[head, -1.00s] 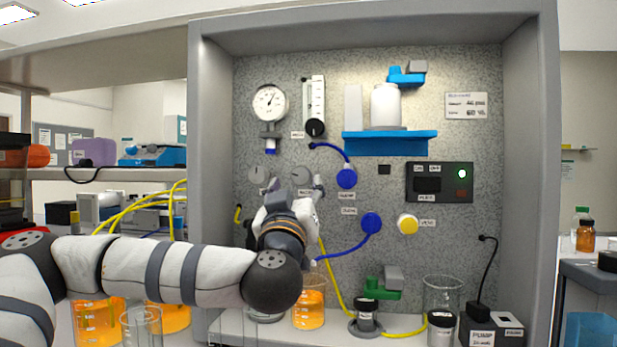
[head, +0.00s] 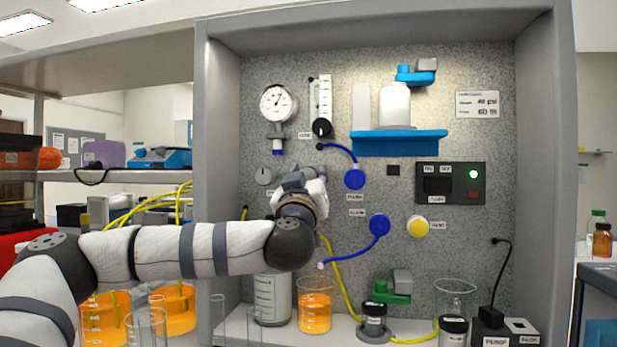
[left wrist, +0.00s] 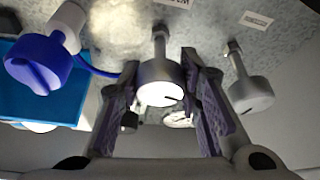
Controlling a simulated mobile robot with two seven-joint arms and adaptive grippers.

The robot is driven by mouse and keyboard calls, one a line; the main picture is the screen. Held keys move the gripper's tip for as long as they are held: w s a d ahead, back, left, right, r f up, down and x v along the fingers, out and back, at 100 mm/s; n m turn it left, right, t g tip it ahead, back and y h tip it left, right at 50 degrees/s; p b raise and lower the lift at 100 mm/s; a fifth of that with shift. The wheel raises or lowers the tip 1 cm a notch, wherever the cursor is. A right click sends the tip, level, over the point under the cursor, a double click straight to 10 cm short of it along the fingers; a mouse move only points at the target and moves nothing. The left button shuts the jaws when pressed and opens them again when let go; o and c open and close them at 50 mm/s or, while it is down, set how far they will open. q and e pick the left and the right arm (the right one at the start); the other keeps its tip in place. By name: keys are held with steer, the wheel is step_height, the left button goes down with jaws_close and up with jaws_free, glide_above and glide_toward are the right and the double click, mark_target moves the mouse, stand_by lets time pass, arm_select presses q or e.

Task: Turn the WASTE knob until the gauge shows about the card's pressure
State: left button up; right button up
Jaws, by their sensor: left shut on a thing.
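The round white gauge (head: 278,103) is at the panel's upper left, its dark needle pointing up and right; its numbers are too small to read. The white card (head: 477,104) is at the panel's upper right, its writing blurred. My left gripper (head: 298,182) is at the right one of two grey knobs, hiding it in the head view. In the left wrist view my left gripper (left wrist: 162,80) has its fingers on both sides of this silver knob (left wrist: 160,93), which has a dark line on its face. I cannot read its label. My right gripper is not in view.
The other grey knob (head: 264,176) is close by on the left. A blue knob (head: 355,179) with a blue hose is on the right, with another blue one (head: 380,224) and a yellow knob (head: 418,226) below. Beakers and a bottle (head: 272,299) stand beneath my arm.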

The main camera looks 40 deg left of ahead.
arm_select(q)
steer(key=shift+s+r+n+g+y+p, duration=0.2)
steer(key=shift+r+n+g+y+p, duration=0.3)
steer(key=shift+n, duration=0.5)
steer(key=shift+f+n+p, duration=0.15)
steer(key=shift+n+p, duration=0.15)
steer(key=shift+n, duration=0.2)
steer(key=shift+w+f+n+g+y, duration=0.1)
steer(key=shift+n+g+y, duration=0.25)
steer(key=shift+n, duration=0.25)
steer(key=shift+w+f+n+g, duration=0.15)
steer(key=shift+n+g, duration=0.3)
steer(key=shift+n, duration=0.55)
steer(key=n+g, duration=0.1)
steer(key=n, duration=0.1)
steer(key=n+g+y, duration=0.1)
steer(key=n, duration=0.2)
steer(key=shift+f, duration=0.1)
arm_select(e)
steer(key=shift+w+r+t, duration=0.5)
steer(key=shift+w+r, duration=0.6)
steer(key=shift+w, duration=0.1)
arm_select(q)
steer(key=shift+n, duration=0.4)
steer(key=o, duration=1.2)
